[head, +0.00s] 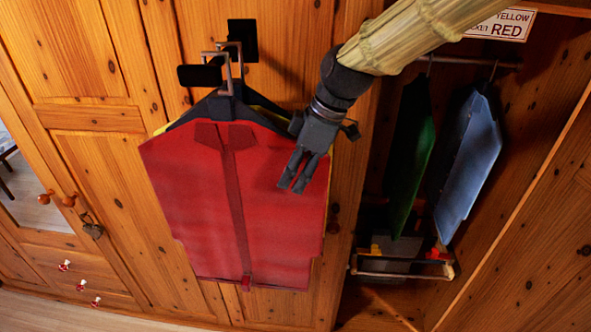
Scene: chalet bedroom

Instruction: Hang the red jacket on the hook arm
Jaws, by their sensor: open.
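The red jacket (190,190) hangs upright on a dark hanger (213,106) in front of the wooden wardrobe door. The top of the hanger meets a light metal hook arm (217,55) with a dark end plate (200,75); I cannot tell exactly how it is seated. A second dark plate (243,38) is just above right. Yellow edges (262,102) of another garment show behind the red jacket. My gripper (294,184) is open and empty, pointing down in front of the jacket's right side. I cannot tell whether it touches the cloth.
An open wardrobe compartment at right holds a green garment (411,150) and a blue garment (468,160) on a rail (462,61). A padlock (92,229) hangs at left.

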